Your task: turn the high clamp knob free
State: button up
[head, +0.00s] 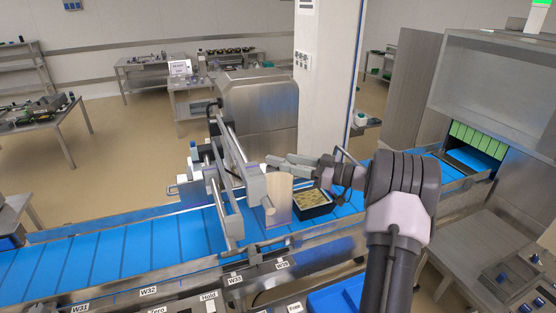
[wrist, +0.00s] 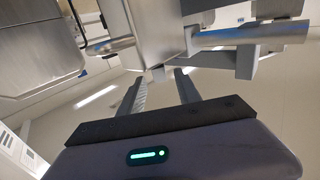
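My gripper (head: 272,163) reaches left over the conveyor, beside the upright metal frame (head: 231,150) with its rails and clamp blocks. Its fingers are apart in the wrist view (wrist: 159,82), with nothing held between them. A grey clamp block (wrist: 158,28) with a small stub (wrist: 158,74) on its underside is just beyond the fingertips, not visibly gripped. A round metal bar (wrist: 255,33) runs right from this block. In the head view a grey block (head: 252,186) is close to the fingertips. I cannot tell which part is the high clamp knob.
A blue conveyor (head: 130,245) runs beneath the frame. A beige block (head: 279,196) and a black tray (head: 312,212) with yellowish food sit under my gripper. A white column (head: 325,70) and a steel housing (head: 258,105) stand behind. The belt at left is clear.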

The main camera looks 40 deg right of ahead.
jog(key=v, duration=1.2)
jog(key=shift+p, duration=0.45)
